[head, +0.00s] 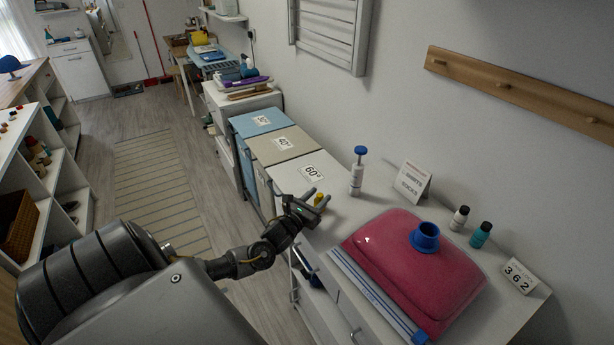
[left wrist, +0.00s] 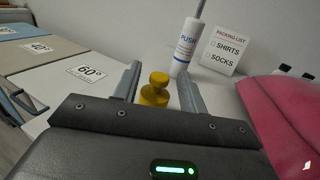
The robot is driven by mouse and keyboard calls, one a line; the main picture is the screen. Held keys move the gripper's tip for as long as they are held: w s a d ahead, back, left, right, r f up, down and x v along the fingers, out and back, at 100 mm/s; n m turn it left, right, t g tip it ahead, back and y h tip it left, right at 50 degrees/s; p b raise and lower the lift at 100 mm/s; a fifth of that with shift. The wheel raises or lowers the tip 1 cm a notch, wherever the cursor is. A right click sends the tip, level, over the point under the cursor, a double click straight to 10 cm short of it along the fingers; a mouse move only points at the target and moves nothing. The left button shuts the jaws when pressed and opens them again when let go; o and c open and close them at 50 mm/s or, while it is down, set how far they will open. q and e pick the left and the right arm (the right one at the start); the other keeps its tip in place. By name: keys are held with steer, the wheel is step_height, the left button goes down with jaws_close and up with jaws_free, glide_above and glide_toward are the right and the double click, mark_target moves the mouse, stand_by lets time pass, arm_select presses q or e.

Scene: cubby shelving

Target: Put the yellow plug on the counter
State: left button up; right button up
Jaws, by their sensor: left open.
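The yellow plug (left wrist: 155,90) stands upright on the white counter (left wrist: 55,92) in the left wrist view, framed between the two fingers of my left gripper (left wrist: 160,80). The fingers are apart, with a gap visible on each side of the plug. The plug's base is partly hidden by the gripper body. My right gripper is not in view.
A white pump bottle (head: 356,176) and a packing list card (head: 412,183) stand behind the plug. A red bag with a blue cap (head: 415,262) lies to the right. Bins marked 40 (head: 283,143) and 60 (head: 311,171) are at the left. Two small bottles (head: 480,235) stand near the wall.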

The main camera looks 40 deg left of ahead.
arm_select(q)
steer(key=s+d+b, duration=0.1)
steer(key=s, duration=0.9)
steer(key=shift+s+f+b, duration=0.15)
steer(key=shift+s+b, duration=0.2)
steer(key=shift+s, duration=0.05)
steer(key=shift+d, duration=0.1)
